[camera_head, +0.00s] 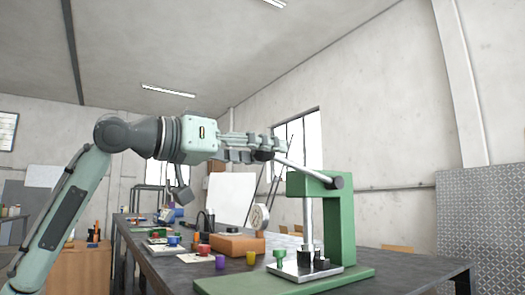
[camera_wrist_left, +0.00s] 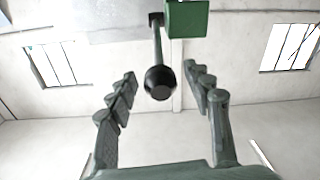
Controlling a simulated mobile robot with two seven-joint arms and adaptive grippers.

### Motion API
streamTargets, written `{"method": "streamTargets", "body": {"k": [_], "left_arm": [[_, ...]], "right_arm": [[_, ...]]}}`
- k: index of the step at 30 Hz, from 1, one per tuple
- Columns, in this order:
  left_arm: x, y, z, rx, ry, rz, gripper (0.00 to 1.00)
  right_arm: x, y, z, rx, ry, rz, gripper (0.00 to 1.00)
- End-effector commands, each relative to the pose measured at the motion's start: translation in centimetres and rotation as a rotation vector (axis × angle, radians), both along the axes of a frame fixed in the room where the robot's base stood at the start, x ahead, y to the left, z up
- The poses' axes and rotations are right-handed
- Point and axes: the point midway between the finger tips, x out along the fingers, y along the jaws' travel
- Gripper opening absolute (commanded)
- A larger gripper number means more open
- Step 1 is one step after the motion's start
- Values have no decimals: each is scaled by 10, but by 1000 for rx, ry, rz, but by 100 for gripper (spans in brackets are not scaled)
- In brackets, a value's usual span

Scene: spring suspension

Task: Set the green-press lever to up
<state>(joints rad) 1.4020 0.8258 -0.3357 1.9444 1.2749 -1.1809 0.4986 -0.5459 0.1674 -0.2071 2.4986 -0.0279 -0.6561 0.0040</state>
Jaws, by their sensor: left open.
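The green press (camera_head: 342,225) stands on the table at the right in the head view. Its metal lever (camera_head: 305,170) runs from the pivot at the top of the press up and leftward to my left gripper (camera_head: 272,148). In the left wrist view, the lever's black ball knob (camera_wrist_left: 160,82) lies between the two spread fingers of my left gripper (camera_wrist_left: 159,70), with a visible gap on both sides. The left gripper is open. The top of the press (camera_wrist_left: 187,18) also shows in the left wrist view. My right gripper is not in view.
The dark table (camera_head: 415,264) carries small coloured cups, including a yellow one (camera_head: 251,258) and a purple one (camera_head: 220,262), left of the press. The air above the table is largely free.

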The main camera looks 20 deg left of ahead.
Motion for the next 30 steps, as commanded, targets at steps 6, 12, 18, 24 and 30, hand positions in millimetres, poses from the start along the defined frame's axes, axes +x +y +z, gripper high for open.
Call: {"method": "streamTargets", "body": {"k": [6,12,18,24,30], "left_arm": [[3,-2,0,0,-1,1,51],[3,-2,0,0,-1,1,39],[3,-2,0,0,-1,1,14],[3,-2,0,0,0,1,0],[3,-2,0,0,0,1,0]], "right_arm": [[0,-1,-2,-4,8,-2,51],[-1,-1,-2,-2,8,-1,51],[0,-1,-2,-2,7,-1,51],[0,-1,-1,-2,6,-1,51],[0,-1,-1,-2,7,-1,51]]}}
